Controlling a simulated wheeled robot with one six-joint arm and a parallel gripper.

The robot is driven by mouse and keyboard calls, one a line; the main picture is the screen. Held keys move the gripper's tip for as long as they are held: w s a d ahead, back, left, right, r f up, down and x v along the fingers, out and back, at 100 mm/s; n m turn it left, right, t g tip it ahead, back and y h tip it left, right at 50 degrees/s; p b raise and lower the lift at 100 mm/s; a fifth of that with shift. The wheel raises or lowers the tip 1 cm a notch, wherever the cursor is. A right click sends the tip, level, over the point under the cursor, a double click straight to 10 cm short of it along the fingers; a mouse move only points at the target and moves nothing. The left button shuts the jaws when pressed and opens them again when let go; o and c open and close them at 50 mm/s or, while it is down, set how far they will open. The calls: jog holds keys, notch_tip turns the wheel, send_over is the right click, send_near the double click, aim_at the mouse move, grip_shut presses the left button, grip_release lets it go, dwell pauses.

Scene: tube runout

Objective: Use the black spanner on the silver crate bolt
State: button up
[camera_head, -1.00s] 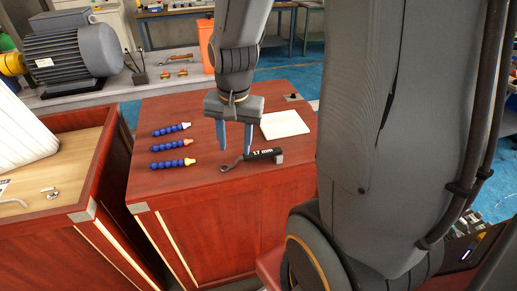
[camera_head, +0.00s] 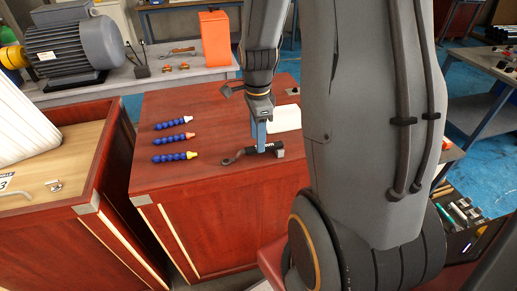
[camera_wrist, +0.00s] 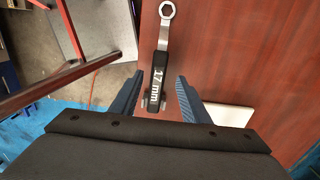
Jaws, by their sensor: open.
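The black spanner, with a silver ring end (camera_head: 228,161), lies on the red-brown cabinet top. In the wrist view its black handle (camera_wrist: 156,80), marked 17 mm, runs between my fingers. My gripper (camera_head: 261,148) is open and pointing down at the handle. In the wrist view my gripper (camera_wrist: 157,82) has one finger on each side of the handle, with gaps showing. A small silvery fitting (camera_head: 54,185) sits on the light wooden crate top at the left; I cannot tell for sure that it is the bolt.
Several blue segmented tubes with white, orange and yellow tips (camera_head: 175,156) lie left of the spanner. A white plate (camera_head: 286,118) lies behind it, close to my arm. A gap separates the cabinet (camera_head: 225,100) from the crate (camera_head: 95,165). A motor stands on the back bench.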

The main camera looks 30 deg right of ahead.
aim_at(253, 153)
jog(key=f, duration=0.1)
jog(key=f+p, duration=0.1)
jog(key=f, duration=0.1)
jog(key=shift+s+d, duration=0.1)
jog(key=shift+s, duration=0.15)
jog(key=shift+f+p, duration=0.3)
jog(key=shift+f, duration=0.5)
grip_shut()
